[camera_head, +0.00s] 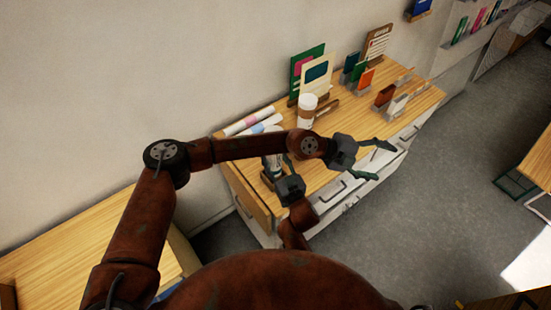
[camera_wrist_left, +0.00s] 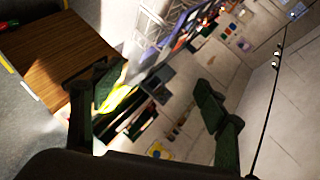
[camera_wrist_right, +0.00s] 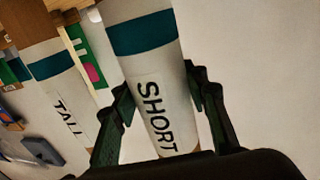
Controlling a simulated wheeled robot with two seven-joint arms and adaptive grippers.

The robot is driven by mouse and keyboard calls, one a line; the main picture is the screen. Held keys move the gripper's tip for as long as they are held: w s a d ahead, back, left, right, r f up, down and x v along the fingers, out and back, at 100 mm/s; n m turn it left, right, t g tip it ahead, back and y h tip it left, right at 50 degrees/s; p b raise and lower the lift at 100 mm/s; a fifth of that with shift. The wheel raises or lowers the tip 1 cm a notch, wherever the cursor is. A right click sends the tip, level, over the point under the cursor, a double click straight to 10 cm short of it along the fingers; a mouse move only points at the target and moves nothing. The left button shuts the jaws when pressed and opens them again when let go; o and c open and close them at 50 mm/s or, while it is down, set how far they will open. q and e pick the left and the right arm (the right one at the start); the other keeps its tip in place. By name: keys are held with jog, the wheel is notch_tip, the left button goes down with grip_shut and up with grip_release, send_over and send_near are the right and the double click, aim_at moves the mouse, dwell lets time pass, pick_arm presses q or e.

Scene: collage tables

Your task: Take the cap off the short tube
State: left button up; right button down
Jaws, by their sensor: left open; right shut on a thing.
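The short tube (camera_wrist_right: 152,75) is white with a teal band and the word SHORT. My right gripper (camera_wrist_right: 160,92) is shut on it, with a green-black finger on each side. My left gripper (camera_head: 376,158) is open and empty, right of the tube over the table's front edge. Its spread fingers also show in the left wrist view (camera_wrist_left: 150,112).
A tall tube (camera_wrist_right: 58,88) marked TALL stands left of the short one. Drawers (camera_head: 350,200) are below; floor lies to the right.

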pick_arm(q)
notch_tip(320, 180, up, 7)
jog(key=n+t+h, duration=0.4)
jog(key=n+t, duration=0.1)
jog(key=n, duration=0.1)
jog(key=w+a+r+n+t+y, duration=0.2)
jog(key=a+r+n+t+y, duration=0.15)
jog(key=a+n+t, duration=0.55)
jog(key=a+f+n+t+y, duration=0.1)
jog(key=a+f+n+y, duration=0.4)
jog(key=a+n+y, duration=0.45)
jog(key=a+f+n+t+y, duration=0.1)
jog(key=a+f+n+y, duration=0.5)
jog(key=a, duration=0.7)
jog(key=shift+n+h, duration=0.4)
jog(key=shift+n, duration=0.15)
jog(key=w, duration=0.7)
jog(key=w+f, duration=0.1)
jog(key=w, duration=0.2)
jog(key=shift+w+a+f, duration=0.1)
jog(key=shift+w, duration=0.2)
jog(key=shift+c, duration=0.2)
jog(key=c, duration=1.4)
jog(key=shift+o, duration=0.2)
